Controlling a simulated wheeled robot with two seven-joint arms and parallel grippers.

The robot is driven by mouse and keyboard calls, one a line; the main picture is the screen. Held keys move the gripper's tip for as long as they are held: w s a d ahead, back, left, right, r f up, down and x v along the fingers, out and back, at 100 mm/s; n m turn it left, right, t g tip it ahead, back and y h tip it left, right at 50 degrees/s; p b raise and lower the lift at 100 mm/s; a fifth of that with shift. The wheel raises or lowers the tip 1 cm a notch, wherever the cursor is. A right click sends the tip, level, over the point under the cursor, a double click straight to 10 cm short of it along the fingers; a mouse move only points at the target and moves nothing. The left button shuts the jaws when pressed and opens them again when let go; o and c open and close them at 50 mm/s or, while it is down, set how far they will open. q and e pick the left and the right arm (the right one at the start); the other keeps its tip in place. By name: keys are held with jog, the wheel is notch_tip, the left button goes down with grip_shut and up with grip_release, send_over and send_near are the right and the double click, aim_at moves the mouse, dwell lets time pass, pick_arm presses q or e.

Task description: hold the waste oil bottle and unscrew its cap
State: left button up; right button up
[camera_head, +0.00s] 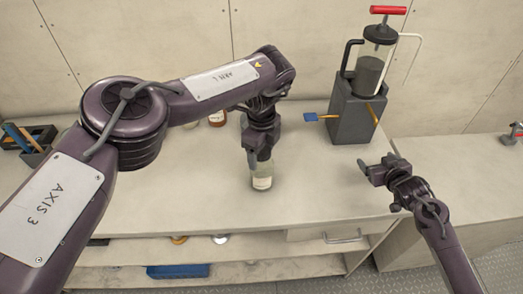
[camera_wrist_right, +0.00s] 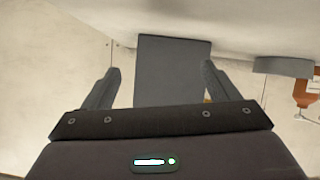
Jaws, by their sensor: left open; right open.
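The waste oil bottle (camera_head: 262,178) looks like a clear, pale-greenish bottle with a white label. It stands upright on the bench in the head view. My left gripper (camera_head: 256,158) comes down over its top from above and is open. The gripper hides the bottle's upper part and cap, and I cannot tell whether the fingers touch it. My right gripper (camera_head: 372,173) is open and empty, to the right of the bottle and apart from it. In the right wrist view its two fingers (camera_wrist_right: 157,85) are spread, with nothing held between them.
A dark grey block (camera_head: 352,112) carrying a pump canister (camera_head: 373,62) with a red handle stands at the back right. A tool caddy (camera_head: 35,148) sits far left. The bench front (camera_head: 200,210) is clear.

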aim_at(272, 178)
jog(key=a+n+y, duration=0.1)
jog(key=a, duration=0.3)
jog(key=a+n+y, duration=0.2)
jog(key=a, duration=0.2)
jog(key=w+a+r+n+y, duration=0.1)
jog(key=a+y, duration=0.1)
jog(key=a, duration=0.3)
jog(key=shift+a+g, duration=0.1)
jog(key=shift+g, duration=0.3)
jog(key=s+a+n+g+y, duration=0.1)
jog(key=s+a+y, duration=0.1)
jog(key=a, duration=0.3)
jog(key=s+a+n+g+y, duration=0.1)
jog(key=s+a+n+g, duration=0.1)
jog(key=a, duration=0.2)
jog(key=s+a+n+g+y, duration=0.1)
jog(key=s+a+n+y, duration=0.1)
jog(key=a, duration=0.3)
jog(key=shift+s+a+r+g+y, duration=0.25)
jog(key=shift+s+a+g+y, duration=0.05)
jog(key=shift+g, duration=0.1)
jog(key=x, duration=0.9)
jog(key=shift+w+a+f, duration=0.2)
jog(key=shift+a+f, duration=0.05)
jog(key=c, duration=0.8)
jog(key=shift+o, duration=0.2)
